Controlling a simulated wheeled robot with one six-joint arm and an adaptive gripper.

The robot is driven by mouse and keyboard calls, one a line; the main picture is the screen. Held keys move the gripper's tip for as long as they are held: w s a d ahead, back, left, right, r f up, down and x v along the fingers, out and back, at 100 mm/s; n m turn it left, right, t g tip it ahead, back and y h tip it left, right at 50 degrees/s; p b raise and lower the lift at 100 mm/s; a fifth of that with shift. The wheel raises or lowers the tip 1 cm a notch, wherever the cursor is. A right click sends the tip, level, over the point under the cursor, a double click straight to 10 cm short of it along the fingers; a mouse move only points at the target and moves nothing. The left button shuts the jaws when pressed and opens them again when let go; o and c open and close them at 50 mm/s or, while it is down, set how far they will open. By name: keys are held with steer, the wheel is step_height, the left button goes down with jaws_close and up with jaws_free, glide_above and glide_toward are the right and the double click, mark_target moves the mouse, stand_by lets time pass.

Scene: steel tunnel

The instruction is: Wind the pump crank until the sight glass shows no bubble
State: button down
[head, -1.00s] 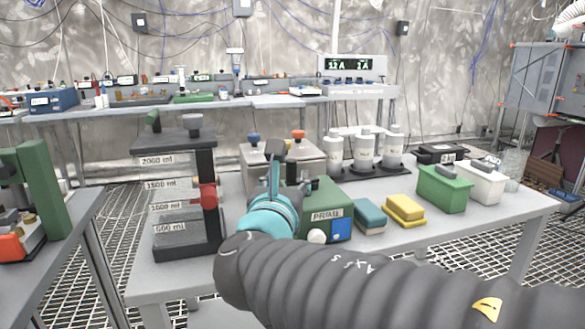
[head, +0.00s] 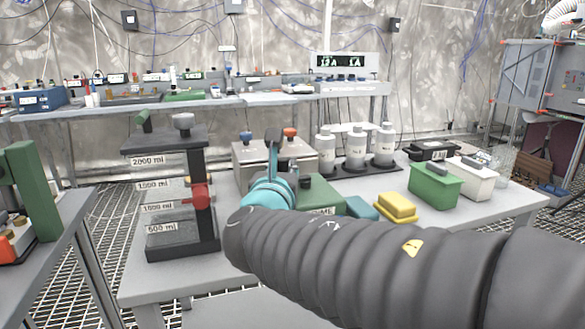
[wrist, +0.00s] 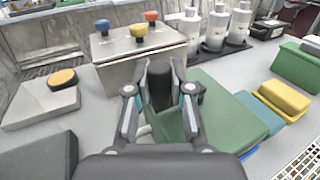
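The green box (head: 318,194), partly labelled, sits on the front table and is likely the pump; it also shows in the wrist view (wrist: 218,110). My gripper (head: 272,140) is at its left side, its far part hidden by my wrist. In the wrist view its two fingers (wrist: 160,75) are spread, one on each side of a dark upright cylinder (wrist: 160,88), which looks like a crank handle. I cannot tell whether they touch it. No sight glass or bubble can be made out; my arm covers the box's front.
A metal box with coloured knobs (wrist: 142,72) is behind. White bottles (head: 355,150), a yellow sponge (head: 396,206) and a green tub (head: 434,188) are to the right.

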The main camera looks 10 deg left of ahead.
steer(key=shift+w+a+m+h, duration=0.25)
steer(key=shift+m+h, duration=0.35)
steer(key=shift+h, duration=0.3)
steer(key=shift+w+m+h, duration=0.15)
steer(key=shift+m+h, duration=0.35)
steer(key=shift+h, duration=0.3)
steer(key=shift+w+m+h, duration=0.15)
steer(key=shift+m+h, duration=0.35)
steer(key=shift+h, duration=0.3)
steer(key=c, duration=1)
jaws_free()
steer(key=shift+s, duration=0.1)
steer(key=s+a, duration=0.1)
steer(key=s, duration=1)
steer(key=shift+s+a, duration=0.35)
steer(key=shift+a, duration=0.05)
